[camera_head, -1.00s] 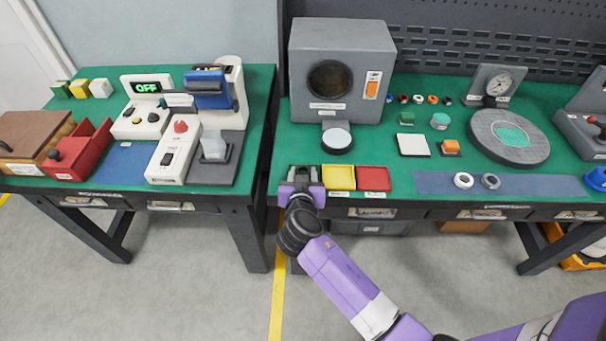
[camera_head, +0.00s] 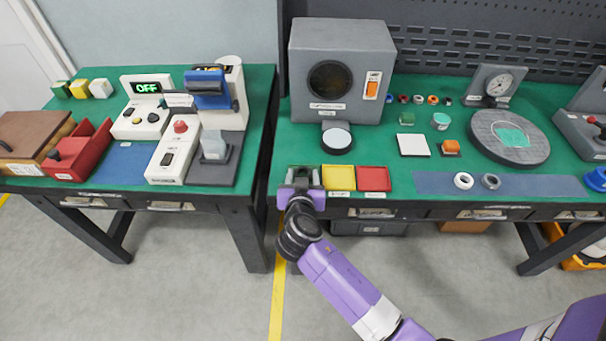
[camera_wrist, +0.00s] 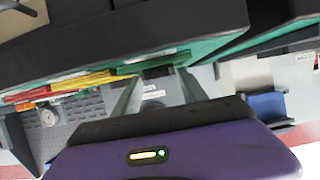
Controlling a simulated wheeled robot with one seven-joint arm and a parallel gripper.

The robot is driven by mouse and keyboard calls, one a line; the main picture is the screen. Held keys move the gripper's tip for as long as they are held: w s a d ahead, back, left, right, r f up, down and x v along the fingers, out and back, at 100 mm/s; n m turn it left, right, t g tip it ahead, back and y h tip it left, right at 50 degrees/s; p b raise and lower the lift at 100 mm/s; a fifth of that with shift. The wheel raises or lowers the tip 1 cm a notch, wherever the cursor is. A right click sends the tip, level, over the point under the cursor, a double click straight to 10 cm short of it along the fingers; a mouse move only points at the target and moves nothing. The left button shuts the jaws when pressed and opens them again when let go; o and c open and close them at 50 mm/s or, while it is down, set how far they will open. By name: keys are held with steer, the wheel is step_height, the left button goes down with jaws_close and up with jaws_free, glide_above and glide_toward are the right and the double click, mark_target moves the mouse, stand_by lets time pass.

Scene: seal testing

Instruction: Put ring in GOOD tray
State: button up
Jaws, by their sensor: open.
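My gripper (camera_head: 302,178) is at the front edge of the right-hand bench, over the green tray (camera_head: 303,167). Its fingers are apart; in the wrist view the open fingertips (camera_wrist: 159,75) point at the bench edge and the tray. The gripper hides most of the green tray, and I cannot tell whether a ring lies in it. I cannot read which tray is marked GOOD. A white ring (camera_head: 463,180) and a grey ring (camera_head: 490,181) lie on the blue mat (camera_head: 545,186) to the right.
A yellow tray (camera_head: 339,177) and a red tray (camera_head: 373,179) stand right of the green tray. A grey box machine (camera_head: 340,70) stands behind. Several small coloured parts and a round grey plate (camera_head: 509,137) are further right. The floor gap between the benches is on the left.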

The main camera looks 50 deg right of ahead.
steer(key=b+v, duration=0.1)
steer(key=v, duration=1)
steer(key=s+a+f+n+t+y, duration=0.2)
steer(key=s+a+n+y, duration=0.2)
steer(key=s+a, duration=0.25)
steer(key=s+a+f+n+t+y, duration=0.1)
steer(key=s+a+f+n+y, duration=0.3)
steer(key=s, duration=0.3)
steer(key=s+a+r+n+t+y, duration=0.2)
steer(key=s+a+r+t, duration=0.1)
steer(key=s+r, duration=0.8)
step_height(320, 180, up, 3)
steer(key=shift+r+t+y, duration=0.2)
steer(key=shift+t+y, duration=0.1)
steer(key=shift+y, duration=0.1)
